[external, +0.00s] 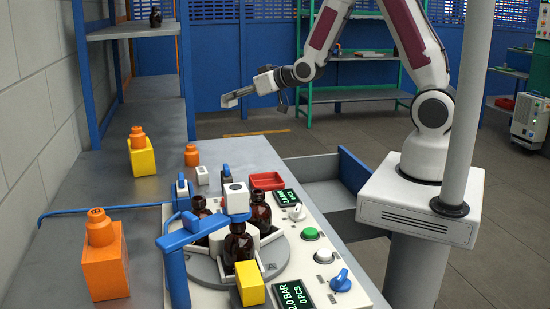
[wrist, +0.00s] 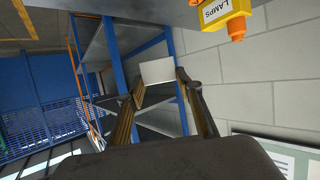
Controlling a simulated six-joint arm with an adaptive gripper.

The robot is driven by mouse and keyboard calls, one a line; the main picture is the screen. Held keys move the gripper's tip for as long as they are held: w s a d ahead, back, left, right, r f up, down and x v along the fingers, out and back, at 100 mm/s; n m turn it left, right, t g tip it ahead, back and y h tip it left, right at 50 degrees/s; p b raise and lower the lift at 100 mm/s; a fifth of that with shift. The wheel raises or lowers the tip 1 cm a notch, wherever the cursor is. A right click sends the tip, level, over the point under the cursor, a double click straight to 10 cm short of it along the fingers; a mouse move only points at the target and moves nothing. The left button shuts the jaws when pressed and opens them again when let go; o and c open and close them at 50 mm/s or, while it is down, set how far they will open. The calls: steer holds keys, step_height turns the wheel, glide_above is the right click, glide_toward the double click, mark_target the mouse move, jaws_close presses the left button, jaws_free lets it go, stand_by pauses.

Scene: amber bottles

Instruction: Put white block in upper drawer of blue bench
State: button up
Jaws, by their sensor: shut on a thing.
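My gripper (external: 232,98) is held in the air above and behind the bench, pointing left. In the wrist view its two fingers (wrist: 158,84) are closed on a white block (wrist: 157,70), whose pale face shows between the fingertips. In the external view the block is too small to tell clearly from the fingers. The bench (external: 75,185) has a grey top. A drawer with a blue front (external: 353,168) stands open on its right side, with its grey inside (external: 312,168) partly in view. Whether another drawer lies below is hidden.
Orange-topped yellow (external: 142,158) and orange (external: 106,272) boxes stand on the bench. Brown bottles (external: 238,246) stand on a turntable beside a blue-armed fixture (external: 195,232) and a control panel (external: 320,255). A red tray (external: 267,180) lies near the open drawer. A blue-framed shelf (external: 128,29) rises behind.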

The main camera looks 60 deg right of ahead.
steer(key=w+a+f+n+g+y, duration=0.2)
steer(key=w+a+n+y, duration=0.25)
steer(key=a, duration=0.65)
steer(key=w+a+f+n+g+y, duration=0.25)
steer(key=w+a+n+y, duration=0.2)
steer(key=a, duration=0.65)
steer(key=s+a+f+n+g+y, duration=0.3)
steer(key=s+a+n+g, duration=0.5)
steer(key=s+a, duration=0.3)
steer(key=shift+a+n+g+y, duration=0.15)
steer(key=shift+n+g+y, duration=0.25)
steer(key=shift+g+y, duration=0.2)
steer(key=shift+f, duration=3.1)
